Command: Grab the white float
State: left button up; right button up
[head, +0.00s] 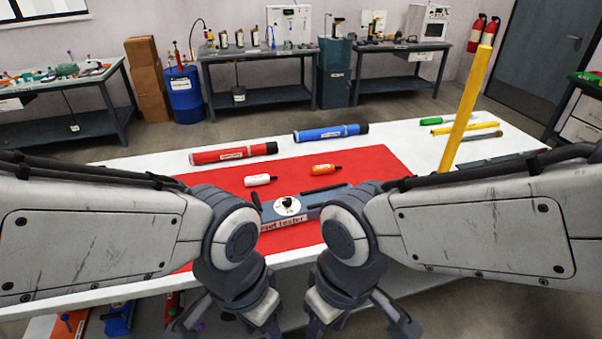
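The white float (260,180) is a small white cylinder with a dark tip, lying on the red mat (372,164) left of the middle. An orange float (321,169) of similar shape lies to its right, a little farther back. My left gripper (225,327) and my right gripper (365,327) hang at the bottom of the head view, in front of the table's near edge. Both are well short of the floats and touch neither. Their fingers look spread apart with nothing between them, though the tips are partly cut off by the frame.
A grey tester (329,203) with a round dial stands on the mat nearer me than the floats. A red tube (232,153) and a blue tube (331,132) lie behind. A tall yellow tube (467,110) stands at the right, near a green-and-white tool (436,121).

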aim_at(265, 179)
jog(key=u, duration=0.65)
jog(key=i, duration=1)
jog(key=u, duration=0.25)
